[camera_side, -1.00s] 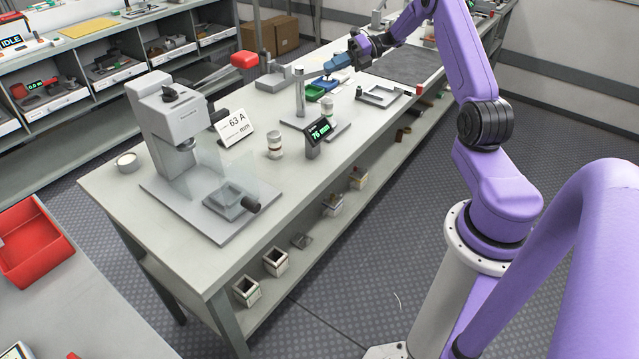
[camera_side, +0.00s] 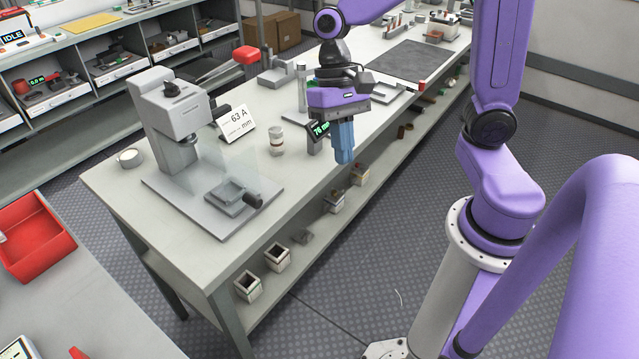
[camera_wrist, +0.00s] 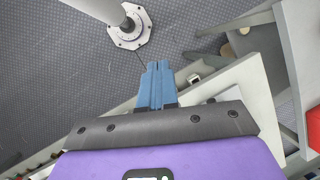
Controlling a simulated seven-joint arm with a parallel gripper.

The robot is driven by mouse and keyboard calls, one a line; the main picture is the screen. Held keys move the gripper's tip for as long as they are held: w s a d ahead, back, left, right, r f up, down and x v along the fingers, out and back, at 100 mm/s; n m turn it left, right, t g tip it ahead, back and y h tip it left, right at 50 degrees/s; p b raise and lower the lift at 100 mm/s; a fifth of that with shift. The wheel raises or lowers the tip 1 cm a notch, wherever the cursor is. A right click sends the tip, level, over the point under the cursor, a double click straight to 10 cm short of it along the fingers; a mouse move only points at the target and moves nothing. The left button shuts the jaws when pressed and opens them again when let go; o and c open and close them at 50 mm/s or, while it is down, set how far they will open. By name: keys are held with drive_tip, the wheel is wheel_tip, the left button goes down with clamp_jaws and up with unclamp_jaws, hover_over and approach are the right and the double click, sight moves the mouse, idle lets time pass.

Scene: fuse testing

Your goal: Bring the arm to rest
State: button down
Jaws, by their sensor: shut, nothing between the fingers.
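My gripper (camera_side: 344,158) points down in the side view, in front of the long workbench's (camera_side: 113,190) right-hand edge. Its blue fingers are together with nothing between them. In the wrist view my gripper (camera_wrist: 157,66) shows the same blue fingers side by side, with the floor beyond the tips. The gripper body hides part of the gauge with the green "76 mm" display (camera_side: 320,129) and the bench behind it.
A press-like tester (camera_side: 180,110) with a clear shield and a "63 A" card (camera_side: 236,123) stand on the bench. A red bin (camera_side: 38,245) is at left. The floor (camera_side: 400,240) between bench and arm base is clear.

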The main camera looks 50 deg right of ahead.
drive_tip(key=s+d+n+t+h, duration=0.2)
drive_tip(key=s+n+t, duration=0.1)
drive_tip(key=s+n, duration=0.8)
drive_tip(key=n, duration=0.5)
drive_tip(key=shift+d+f+t, duration=0.15)
drive_tip(key=shift+f+t, duration=0.25)
